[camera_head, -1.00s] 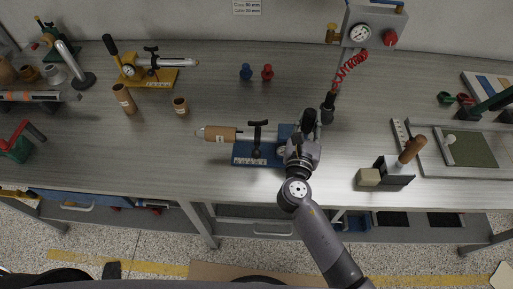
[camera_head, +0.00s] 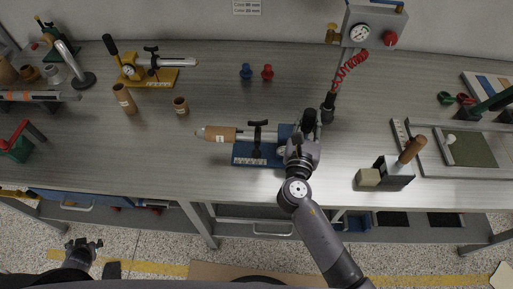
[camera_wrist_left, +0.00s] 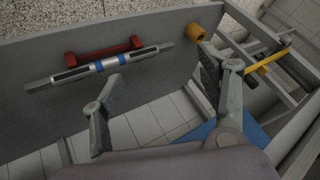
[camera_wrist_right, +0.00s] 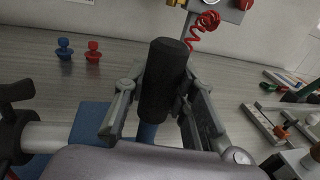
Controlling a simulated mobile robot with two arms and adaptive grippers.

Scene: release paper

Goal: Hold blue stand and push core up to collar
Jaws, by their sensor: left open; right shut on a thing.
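The blue stand (camera_head: 240,155) sits on the bench in the head view, with a pale shaft pointing left. A brown core (camera_head: 220,134) is around the shaft near its left end, apart from the black clamp (camera_head: 258,136) on the stand. My right gripper (camera_head: 308,122) is at the stand's right end. In the right wrist view it is shut on an upright black handle (camera_wrist_right: 166,80) above a blue post. My left gripper (camera_head: 84,243) is low at the bottom left, over the floor and off the bench. Its fingers (camera_wrist_left: 165,85) are apart and empty in the left wrist view.
A yellow stand (camera_head: 165,78) and two loose brown cores (camera_head: 124,98) (camera_head: 180,105) stand at the back left. Blue and red plugs (camera_head: 246,71) (camera_head: 267,72) are behind. A red coiled hose (camera_head: 350,64) hangs behind my right gripper.

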